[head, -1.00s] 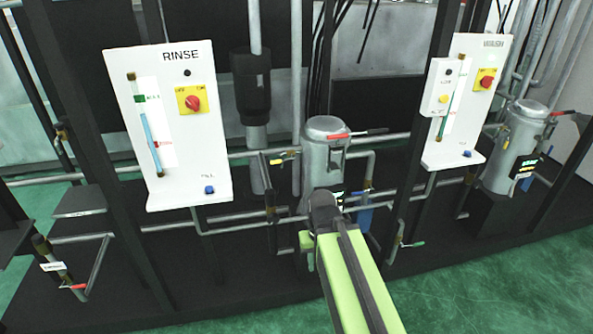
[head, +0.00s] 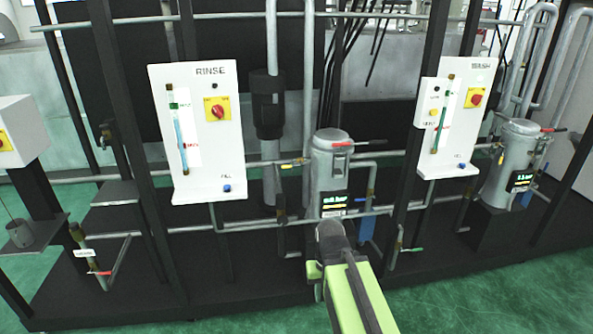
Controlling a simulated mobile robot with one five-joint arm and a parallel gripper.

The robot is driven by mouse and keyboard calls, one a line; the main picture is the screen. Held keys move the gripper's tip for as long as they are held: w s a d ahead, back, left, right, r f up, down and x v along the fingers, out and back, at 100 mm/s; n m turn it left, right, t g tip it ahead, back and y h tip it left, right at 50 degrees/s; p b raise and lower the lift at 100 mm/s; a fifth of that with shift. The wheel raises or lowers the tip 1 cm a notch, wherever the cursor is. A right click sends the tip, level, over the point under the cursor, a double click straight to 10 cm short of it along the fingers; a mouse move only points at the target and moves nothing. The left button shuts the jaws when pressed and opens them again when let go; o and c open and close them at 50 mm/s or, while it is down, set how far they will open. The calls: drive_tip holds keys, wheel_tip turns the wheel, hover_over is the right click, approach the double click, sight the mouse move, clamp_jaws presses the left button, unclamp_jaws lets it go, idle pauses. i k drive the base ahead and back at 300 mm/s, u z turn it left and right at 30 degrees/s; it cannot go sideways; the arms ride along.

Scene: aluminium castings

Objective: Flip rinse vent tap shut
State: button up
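The white RINSE panel (head: 198,130) stands left of the middle. To its right is an upright grey metal canister (head: 329,170) with a small lit display. A tap with a red lever (head: 342,143) is at the top of this canister, its lever lying about level. A tap with a yellow lever (head: 291,162) sits on the pipe just left of the canister. No label readable here tells which is the rinse vent tap. My green and black arm reaches up from the bottom, below the canister and apart from the red lever in the picture. My gripper's fingers do not show.
A second white panel (head: 447,125) and another grey canister (head: 510,165) with a red lever stand at the right. Black posts and level pipes cross the rig. A green-handled tap (head: 411,249) is low right of my arm. Green floor (head: 500,285) is open in front.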

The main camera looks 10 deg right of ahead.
sight(293, 166)
drive_tip(key=u, duration=0.15)
drive_tip(key=i, duration=0.9)
drive_tip(key=u, duration=2.1)
drive_tip(key=k, duration=1)
drive_tip(key=z, duration=0.5)
drive_tip(key=i, duration=1)
drive_tip(key=u, duration=0.1)
